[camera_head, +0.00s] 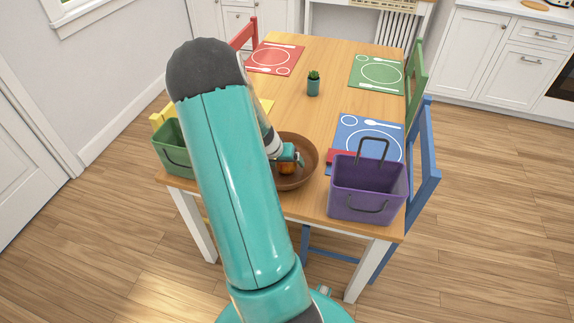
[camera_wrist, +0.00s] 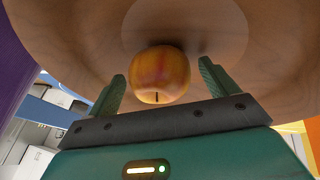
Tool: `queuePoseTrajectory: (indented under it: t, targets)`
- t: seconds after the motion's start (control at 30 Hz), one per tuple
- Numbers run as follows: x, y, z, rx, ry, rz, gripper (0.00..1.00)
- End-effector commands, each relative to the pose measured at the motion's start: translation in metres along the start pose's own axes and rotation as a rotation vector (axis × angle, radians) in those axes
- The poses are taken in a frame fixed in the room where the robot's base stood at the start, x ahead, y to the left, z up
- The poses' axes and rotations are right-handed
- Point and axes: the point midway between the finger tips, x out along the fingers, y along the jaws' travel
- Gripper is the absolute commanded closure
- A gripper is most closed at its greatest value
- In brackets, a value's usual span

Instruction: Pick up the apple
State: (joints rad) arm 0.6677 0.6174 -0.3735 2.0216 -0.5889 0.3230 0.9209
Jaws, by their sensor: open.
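The apple (camera_wrist: 160,74) is orange-red and lies in a brown wooden bowl (camera_wrist: 70,28). My gripper (camera_wrist: 160,85) is open, with one finger to each side of the apple and gaps showing between them. In the head view the bowl (camera_head: 311,167) stands on the table near its front edge. My gripper (camera_head: 291,157) reaches down into it, over the apple (camera_head: 287,169). My arm hides the left part of the bowl and most of the gripper.
A purple basket (camera_head: 366,193) with a raised handle stands right of the bowl. A green basket (camera_head: 172,150) is at the left table edge. A small potted plant (camera_head: 313,86) stands farther back. The wooden table (camera_head: 325,60) is clear around it, between placemats.

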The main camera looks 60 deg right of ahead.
Motion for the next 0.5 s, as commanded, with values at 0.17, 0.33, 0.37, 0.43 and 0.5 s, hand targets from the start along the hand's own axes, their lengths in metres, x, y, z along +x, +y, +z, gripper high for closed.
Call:
queuePoseTrajectory:
  t: [0.17,0.33,0.37,0.43,0.5]
  targets:
    - [-0.0003,-0.0001,0.0002,0.0,0.0,0.0,0.4]
    - [-0.0005,-0.0001,0.0,0.0,0.0,0.0,0.67]
    - [-0.0005,-0.0001,-0.0001,0.0,0.0,0.0,0.67]
    - [-0.0005,-0.0001,-0.0001,0.0,0.0,0.0,0.67]
    - [-0.0006,-0.0001,-0.0001,0.0,0.0,0.0,0.67]
